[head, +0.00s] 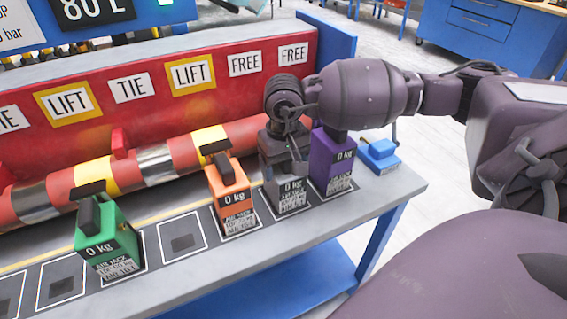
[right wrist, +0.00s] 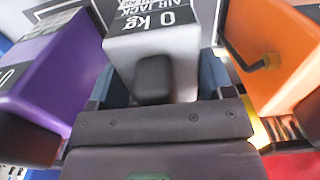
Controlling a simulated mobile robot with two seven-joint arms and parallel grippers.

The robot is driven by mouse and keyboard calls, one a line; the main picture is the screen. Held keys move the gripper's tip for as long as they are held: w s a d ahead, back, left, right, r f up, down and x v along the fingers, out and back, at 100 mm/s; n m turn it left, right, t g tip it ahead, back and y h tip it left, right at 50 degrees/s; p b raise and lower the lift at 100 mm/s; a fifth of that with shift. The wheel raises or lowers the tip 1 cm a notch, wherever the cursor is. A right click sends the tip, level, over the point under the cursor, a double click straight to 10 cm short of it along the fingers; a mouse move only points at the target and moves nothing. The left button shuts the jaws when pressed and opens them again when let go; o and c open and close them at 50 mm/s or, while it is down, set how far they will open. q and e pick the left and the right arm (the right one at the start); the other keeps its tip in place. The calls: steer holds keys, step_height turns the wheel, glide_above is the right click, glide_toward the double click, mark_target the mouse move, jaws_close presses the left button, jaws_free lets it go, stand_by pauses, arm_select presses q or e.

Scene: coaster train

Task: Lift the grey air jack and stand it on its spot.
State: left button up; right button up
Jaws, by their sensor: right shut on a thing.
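The grey air jack (head: 291,186) stands in the row on the bench, between the orange jack (head: 229,187) and the purple jack (head: 333,160). It reads 0 kg. My right gripper (head: 286,142) is above it, shut on its top part. In the right wrist view the grey jack (right wrist: 150,50) sits between the gripper's fingers (right wrist: 160,85), with its dark handle in front. Its upper part is partly hidden by my gripper in the head view. I cannot tell whether its base touches the bench. My left gripper is not in view.
A green jack (head: 107,240) stands further left. Empty marked spots (head: 182,241) lie between green and orange and at far left. A red and yellow tube (head: 150,165) runs behind, before a red panel with LIFT, TIE and FREE signs. A small blue object (head: 379,155) lies right.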

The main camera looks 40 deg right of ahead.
steer(key=shift+f, duration=0.15)
steer(key=o, duration=1.4)
steer(key=shift+o, duration=0.7)
steer(key=shift+f, duration=0.15)
